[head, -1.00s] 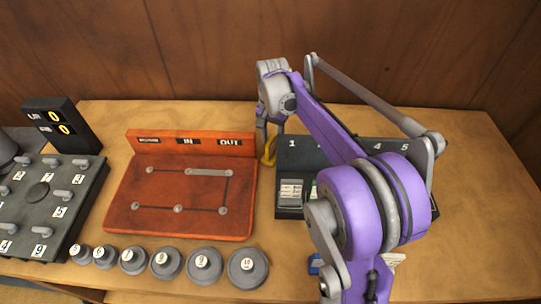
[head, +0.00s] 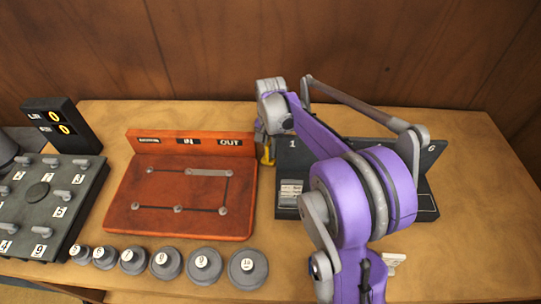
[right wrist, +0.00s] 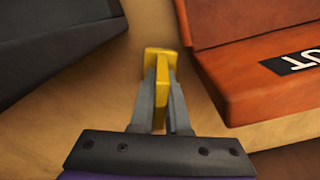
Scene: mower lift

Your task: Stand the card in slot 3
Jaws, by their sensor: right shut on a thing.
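My right gripper (head: 264,142) is shut on a yellow piece (head: 266,154), in the gap between the red-brown board and the dark rack. In the right wrist view, both grey fingers (right wrist: 161,75) close on this yellow piece (right wrist: 161,57), which has a wider block at its far end. The dark numbered rack (head: 427,205) stands to the right; labels 1 and 6 show, while my arm hides the middle, including slot 3. A grey-white card (head: 291,190) is in the rack below label 1. A pale card-like piece (head: 393,261) lies on the table in front. My left gripper is out of view.
The red-brown board (head: 160,190) with IN and OUT labels stands left of the rack. Several round grey weights (head: 204,266) line the front edge. A dark pegged panel (head: 40,215) and a display (head: 60,124) are at far left. The table's right end is clear.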

